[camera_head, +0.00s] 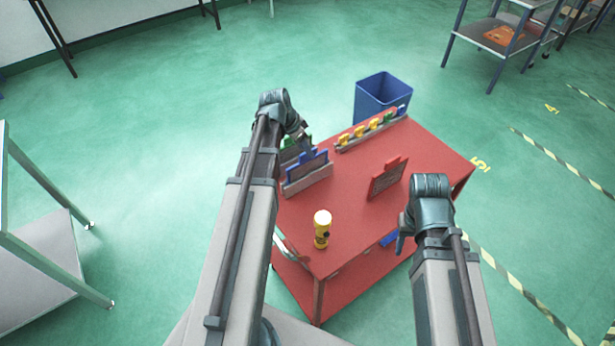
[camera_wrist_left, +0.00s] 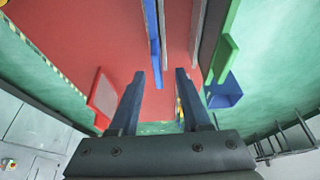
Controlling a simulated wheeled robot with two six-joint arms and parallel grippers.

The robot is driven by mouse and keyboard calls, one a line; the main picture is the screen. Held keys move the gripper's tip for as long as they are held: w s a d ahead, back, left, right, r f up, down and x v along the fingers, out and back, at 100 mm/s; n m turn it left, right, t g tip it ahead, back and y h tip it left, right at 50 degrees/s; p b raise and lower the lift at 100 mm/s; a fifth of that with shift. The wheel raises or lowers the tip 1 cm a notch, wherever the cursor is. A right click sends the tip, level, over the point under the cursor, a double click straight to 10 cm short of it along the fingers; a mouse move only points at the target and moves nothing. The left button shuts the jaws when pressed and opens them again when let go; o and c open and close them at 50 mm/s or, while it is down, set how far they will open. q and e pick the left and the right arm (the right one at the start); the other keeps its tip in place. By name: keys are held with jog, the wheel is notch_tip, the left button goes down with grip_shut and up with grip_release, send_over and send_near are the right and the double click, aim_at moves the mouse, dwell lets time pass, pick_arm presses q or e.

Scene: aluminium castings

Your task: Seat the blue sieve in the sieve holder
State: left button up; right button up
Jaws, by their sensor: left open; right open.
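The blue sieve (camera_head: 306,168) stands upright at the left of the red table, in or against a grey holder (camera_head: 308,184); I cannot tell if it is fully down. In the left wrist view the blue sieve (camera_wrist_left: 153,40) shows as a narrow blue strip beyond my fingers, beside a grey strip. My left gripper (camera_head: 306,142) is open and empty behind the sieve's top in the head view; its two fingers (camera_wrist_left: 160,73) are apart in the wrist view. My right gripper (camera_head: 400,243) is open, by the table's right front edge, its fingers mostly hidden.
A green sieve (camera_wrist_left: 222,50) stands near the blue one. A red sieve (camera_head: 388,178) stands mid-table. A rack of several yellow-handled pieces (camera_head: 372,130) lies at the back. A yellow lamp-like object (camera_head: 322,228) stands in front. A blue bin (camera_head: 383,95) is behind the table.

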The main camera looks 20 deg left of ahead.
aim_at(311, 160)
pick_arm(q)
jog(key=shift+b+x, duration=0.55)
jog(key=shift+x, duration=0.6)
pick_arm(e)
notch_tip(311, 160, down, 2)
jog(key=shift+f, duration=0.1)
pick_arm(q)
jog(key=shift+f, duration=0.1)
jog(key=b+x, duration=0.5)
jog(key=shift+s+f, duration=0.1)
jog(key=shift+s, duration=0.25)
pick_arm(e)
notch_tip(311, 160, down, 5)
jog(key=shift+r, duration=0.1)
pick_arm(q)
grip_shut()
